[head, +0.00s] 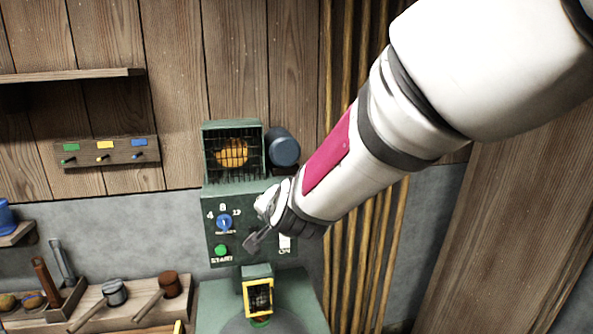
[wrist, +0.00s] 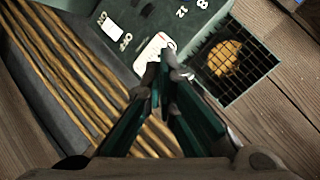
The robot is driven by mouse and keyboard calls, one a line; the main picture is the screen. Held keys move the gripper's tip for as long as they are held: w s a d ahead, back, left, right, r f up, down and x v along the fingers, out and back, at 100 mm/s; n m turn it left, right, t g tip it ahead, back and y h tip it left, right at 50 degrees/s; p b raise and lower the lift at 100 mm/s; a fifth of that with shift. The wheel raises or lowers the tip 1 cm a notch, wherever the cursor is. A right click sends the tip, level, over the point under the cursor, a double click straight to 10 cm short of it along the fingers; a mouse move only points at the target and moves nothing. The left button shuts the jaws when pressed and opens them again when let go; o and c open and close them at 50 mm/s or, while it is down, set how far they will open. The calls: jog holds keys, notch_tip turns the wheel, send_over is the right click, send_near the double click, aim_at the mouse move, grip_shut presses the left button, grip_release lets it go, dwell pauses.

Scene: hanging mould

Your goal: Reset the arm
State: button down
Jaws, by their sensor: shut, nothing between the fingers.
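My arm reaches in from the upper right in the head view. My gripper (head: 254,240) is in front of the green machine's control panel (head: 212,245). In the wrist view my gripper (wrist: 163,75) has its fingertips together, with nothing seen between them. I cannot tell whether the fingertips touch the panel. The blue dial (head: 224,222) and green START button (head: 221,250) are left of my gripper.
A caged orange item (head: 232,153) sits atop the machine, with a dark cylinder (head: 283,147) beside it. A yellow-framed window (head: 258,298) is below. Wooden poles (head: 340,260) stand right of the machine. Ladles (head: 115,292) lie on a bench at lower left. A peg rack (head: 106,151) hangs at left.

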jog(key=s+d+r+n+g+b, duration=0.2)
jog(key=s+d+r+n+g, duration=0.15)
jog(key=s+d, duration=0.9)
jog(key=s+d+f+n+g+h+b, duration=0.1)
jog(key=s+d+f+n+g+h, duration=0.1)
jog(key=s+d, duration=1)
jog(key=shift+s+f+n+h, duration=0.65)
jog(key=shift+s+f+h, duration=0.2)
jog(key=shift+s+h, duration=0.05)
